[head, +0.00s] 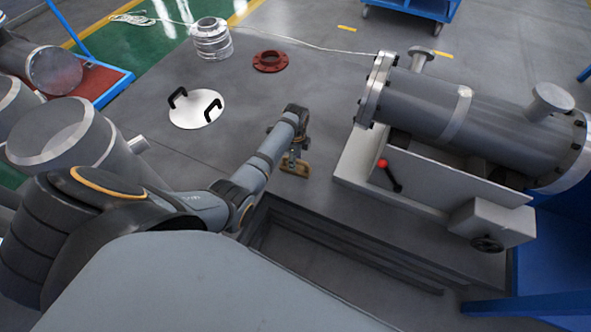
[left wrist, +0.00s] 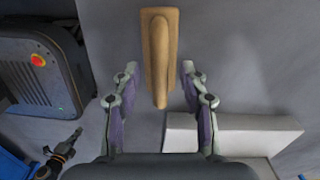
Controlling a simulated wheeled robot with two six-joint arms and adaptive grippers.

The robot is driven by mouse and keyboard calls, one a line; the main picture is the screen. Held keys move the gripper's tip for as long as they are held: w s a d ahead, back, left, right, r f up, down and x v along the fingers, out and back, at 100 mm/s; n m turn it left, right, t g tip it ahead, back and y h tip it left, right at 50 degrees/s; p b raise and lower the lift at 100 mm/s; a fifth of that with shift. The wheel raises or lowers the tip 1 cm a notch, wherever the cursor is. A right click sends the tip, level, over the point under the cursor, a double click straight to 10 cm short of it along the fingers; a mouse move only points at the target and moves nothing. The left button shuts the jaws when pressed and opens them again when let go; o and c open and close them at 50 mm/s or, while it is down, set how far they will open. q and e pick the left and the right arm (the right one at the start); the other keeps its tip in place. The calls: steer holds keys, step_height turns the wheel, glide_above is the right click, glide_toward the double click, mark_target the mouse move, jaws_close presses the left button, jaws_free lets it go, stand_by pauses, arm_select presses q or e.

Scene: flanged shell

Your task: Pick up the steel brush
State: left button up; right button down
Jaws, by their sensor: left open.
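The steel brush (left wrist: 158,50) has a long tan handle-like block and lies lengthwise between the fingers of my left gripper (left wrist: 159,72) in the left wrist view. The fingers stand apart on either side, with a gap to the brush on both sides. In the head view my left gripper (head: 297,157) points down over the floor, and the tan brush (head: 294,168) shows at its tips, partly covered by the fingers. A small dark jointed part (left wrist: 64,150) at the lower left of the wrist view looks like my right arm; its jaws are too small to tell.
The flanged shell (head: 425,100) lies on a pale stand (head: 430,190) right of my left gripper. A white lid with black handles (head: 197,112), a red flange ring (head: 270,61) and a silver bellows (head: 211,40) are farther back.

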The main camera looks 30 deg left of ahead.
arm_select(q)
steer(key=shift+f, duration=0.35)
jaws_close()
arm_select(e)
steer(key=shift+w, duration=0.15)
